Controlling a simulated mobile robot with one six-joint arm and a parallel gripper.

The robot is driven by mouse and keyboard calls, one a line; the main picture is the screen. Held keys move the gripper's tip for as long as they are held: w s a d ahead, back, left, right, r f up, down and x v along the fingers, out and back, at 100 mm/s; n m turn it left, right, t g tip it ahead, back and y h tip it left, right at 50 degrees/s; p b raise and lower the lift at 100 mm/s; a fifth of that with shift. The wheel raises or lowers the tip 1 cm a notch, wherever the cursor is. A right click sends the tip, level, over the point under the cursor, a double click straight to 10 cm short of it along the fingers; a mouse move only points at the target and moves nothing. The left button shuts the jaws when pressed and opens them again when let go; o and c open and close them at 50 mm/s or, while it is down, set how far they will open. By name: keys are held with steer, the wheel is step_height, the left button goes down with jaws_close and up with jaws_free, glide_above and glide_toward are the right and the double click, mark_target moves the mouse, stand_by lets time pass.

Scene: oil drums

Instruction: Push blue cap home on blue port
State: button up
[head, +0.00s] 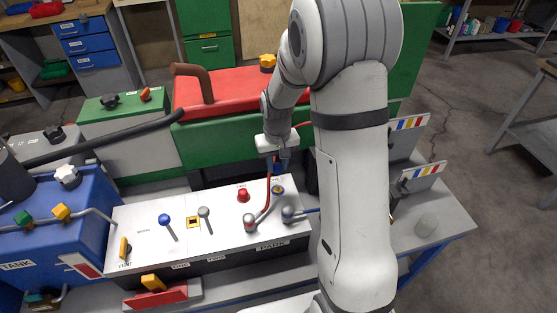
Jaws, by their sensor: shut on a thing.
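My gripper (281,157) points down above the right part of the white panel (150,247). It is shut on a small dark blue thing, which looks like the blue cap (277,169). Below it on the panel is a round fitting with a yellowish ring and blue centre, which looks like the blue port (277,190). The cap appears just above or at the far side of this port; from this angle I cannot tell whether they touch.
A red cap (243,195) stands left of the port. A grey knob (250,222) with a red hose and another grey knob (288,213) stand close in front. Two levers (165,219) (205,212) are further left. A red-topped green machine (240,92) stands behind.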

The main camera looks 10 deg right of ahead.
steer(key=b, duration=0.3)
glide_above(278, 186)
steer(key=shift+w+f, duration=0.15)
steer(key=shift+f, duration=2.25)
steer(key=shift+f+b, duration=0.55)
steer(key=shift+f, duration=0.05)
steer(key=shift+f+b, duration=0.4)
steer(key=shift+f, duration=0.1)
steer(key=shift+f+b, duration=0.8)
steer(key=shift+f, duration=0.05)
steer(key=o, duration=1)
steer(key=shift+r, duration=0.1)
